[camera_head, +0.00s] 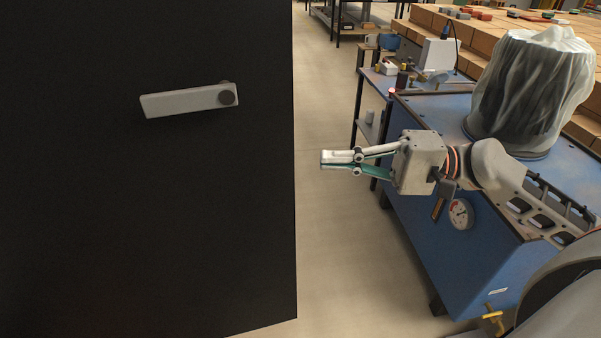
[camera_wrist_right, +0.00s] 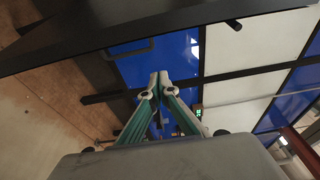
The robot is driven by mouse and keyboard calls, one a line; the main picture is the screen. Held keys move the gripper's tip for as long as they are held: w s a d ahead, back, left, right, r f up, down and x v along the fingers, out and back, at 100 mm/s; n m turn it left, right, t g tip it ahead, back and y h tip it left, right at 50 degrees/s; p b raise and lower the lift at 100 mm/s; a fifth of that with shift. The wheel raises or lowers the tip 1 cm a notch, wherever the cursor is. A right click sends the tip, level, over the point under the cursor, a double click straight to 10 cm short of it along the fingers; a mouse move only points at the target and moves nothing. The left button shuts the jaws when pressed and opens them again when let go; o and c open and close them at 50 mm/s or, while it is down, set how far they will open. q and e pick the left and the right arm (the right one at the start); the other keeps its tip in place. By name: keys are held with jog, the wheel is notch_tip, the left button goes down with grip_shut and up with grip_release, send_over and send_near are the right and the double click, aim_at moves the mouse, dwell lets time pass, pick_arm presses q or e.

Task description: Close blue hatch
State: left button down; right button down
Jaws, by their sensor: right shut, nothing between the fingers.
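A large black panel (camera_head: 100,220) with a flat grey lever handle (camera_head: 185,101) fills the left of the head view. I cannot tell whether it is the open blue hatch; no blue face of it shows there. In the right wrist view, a glossy blue panel (camera_wrist_right: 137,68) lies beyond my fingertips, beside white panels in dark frames. My right gripper (camera_head: 325,159) is shut and empty, pointing left, just right of the black panel's edge in the head view. It also shows in the right wrist view (camera_wrist_right: 159,80). My left gripper is out of view.
A blue workbench (camera_head: 430,250) with a gauge (camera_head: 461,213) stands behind and below my right arm. A grey draped object (camera_head: 530,85) sits on it. Stacked brown boxes (camera_head: 455,32) stand at the back right. Bare floor (camera_head: 325,230) shows between panel and bench.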

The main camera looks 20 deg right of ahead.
jog(key=a+p, duration=0.1)
jog(key=a, duration=0.5)
jog(key=shift+s+a, duration=0.35)
jog(key=shift+a, duration=0.05)
dwell(0.4)
